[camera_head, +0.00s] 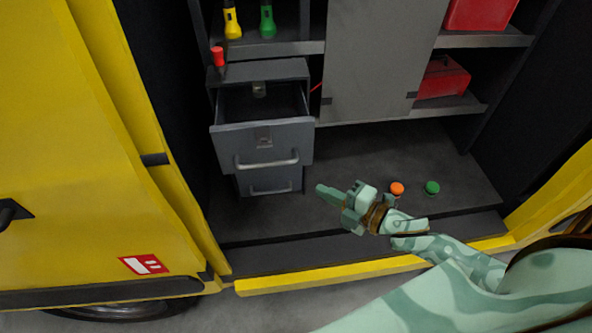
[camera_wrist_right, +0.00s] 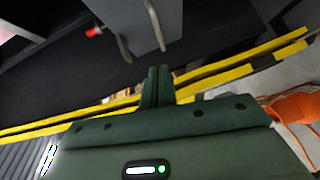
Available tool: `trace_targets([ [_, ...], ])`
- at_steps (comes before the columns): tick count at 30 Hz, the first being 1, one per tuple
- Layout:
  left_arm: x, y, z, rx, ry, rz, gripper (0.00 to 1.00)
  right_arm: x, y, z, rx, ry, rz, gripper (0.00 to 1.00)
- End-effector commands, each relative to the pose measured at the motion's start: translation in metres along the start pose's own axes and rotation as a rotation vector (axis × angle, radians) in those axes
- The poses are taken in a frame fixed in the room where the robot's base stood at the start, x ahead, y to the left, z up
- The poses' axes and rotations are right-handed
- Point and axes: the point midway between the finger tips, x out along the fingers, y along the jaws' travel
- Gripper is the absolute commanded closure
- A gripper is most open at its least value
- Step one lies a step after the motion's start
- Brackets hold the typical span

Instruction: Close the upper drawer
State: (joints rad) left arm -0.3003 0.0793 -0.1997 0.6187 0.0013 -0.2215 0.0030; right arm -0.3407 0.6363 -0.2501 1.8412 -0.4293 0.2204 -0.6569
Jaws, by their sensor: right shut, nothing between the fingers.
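The upper drawer (camera_head: 262,142) is a grey drawer with a bar handle (camera_head: 266,163), and in the head view it stands pulled well out of its cabinet, its inside showing dark and empty-looking. The lower drawer (camera_head: 270,183) below it sits further back, partly hidden under it. My right gripper (camera_head: 322,191) is shut and empty, to the right of the drawers and a little lower in the picture, pointing left and apart from them. Its closed fingers (camera_wrist_right: 158,72) show in the right wrist view, with a grey drawer front (camera_wrist_right: 138,22) and bar handles beyond. My left gripper is out of view.
A red-topped flashlight (camera_head: 218,58) stands on the cabinet top (camera_head: 262,70). A yellow (camera_head: 232,22) and a green flashlight (camera_head: 267,22) stand on the shelf above. An orange (camera_head: 397,188) and a green round item (camera_head: 432,187) lie on the bay floor (camera_head: 345,165). A yellow edge runs along the front.

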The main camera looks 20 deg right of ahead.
Motion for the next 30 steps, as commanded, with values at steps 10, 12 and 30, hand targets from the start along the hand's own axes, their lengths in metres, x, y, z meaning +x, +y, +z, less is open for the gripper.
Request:
trace_targets([
  [10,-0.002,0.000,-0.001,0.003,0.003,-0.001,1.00,0.075,0.001,0.001,0.000,-0.002,0.002,1.00],
  [12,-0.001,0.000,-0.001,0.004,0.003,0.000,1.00,0.084,0.000,0.009,-0.001,-0.003,-0.001,1.00],
  [30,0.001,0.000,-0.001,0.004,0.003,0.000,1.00,0.103,0.000,0.029,0.003,-0.002,-0.001,1.00],
])
